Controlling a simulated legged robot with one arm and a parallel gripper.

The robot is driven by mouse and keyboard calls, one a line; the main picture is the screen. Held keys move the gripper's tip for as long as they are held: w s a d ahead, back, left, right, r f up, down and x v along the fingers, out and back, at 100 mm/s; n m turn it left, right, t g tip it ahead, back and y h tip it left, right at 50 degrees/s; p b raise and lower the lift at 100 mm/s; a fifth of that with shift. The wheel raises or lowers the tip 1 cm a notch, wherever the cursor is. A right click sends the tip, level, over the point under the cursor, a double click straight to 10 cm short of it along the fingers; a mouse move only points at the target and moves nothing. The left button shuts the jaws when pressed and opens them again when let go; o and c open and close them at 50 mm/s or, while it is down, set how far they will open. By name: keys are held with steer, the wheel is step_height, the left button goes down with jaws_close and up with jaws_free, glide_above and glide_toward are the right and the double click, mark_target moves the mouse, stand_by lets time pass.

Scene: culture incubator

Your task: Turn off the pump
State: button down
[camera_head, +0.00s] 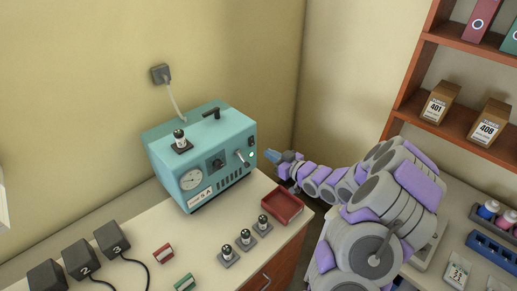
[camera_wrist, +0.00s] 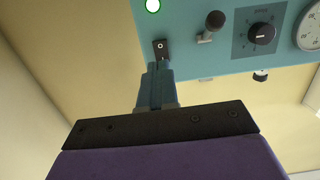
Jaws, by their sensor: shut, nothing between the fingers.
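The pump (camera_head: 205,155) is a teal box with a dial gauge, a knob and a handle on top, standing on the counter. Beside the lamp is a small black rocker switch (camera_wrist: 160,45) with a white ring mark. My gripper (camera_wrist: 157,66) is shut and empty, its fingertips close in front of the switch; I cannot tell whether they touch it. In the head view my gripper (camera_head: 279,156) is just right of the pump's front right corner.
A small lever (camera_head: 241,157) projects from the pump's front; a black knob (camera_wrist: 262,34) sits beside it. A red tray (camera_head: 281,207) lies on the counter below my arm. Several small valve-like pieces stand nearby. The pump's plug (camera_head: 161,74) is in the wall. Shelves stand at right.

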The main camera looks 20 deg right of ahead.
mark_target(252, 144)
steer(key=shift+b+x, duration=0.5)
steer(key=shift+x, duration=2.95)
steer(key=shift+f, duration=0.1)
steer(key=shift+w+f, duration=0.1)
steer(key=shift+f+t+y, duration=0.1)
steer(key=shift+t+y, duration=0.3)
steer(key=shift+t, duration=0.6)
steer(key=shift+w+a+r, duration=0.1)
steer(key=shift+w+r, duration=0.05)
steer(key=shift+r, duration=0.1)
steer(key=shift+f, duration=0.15)
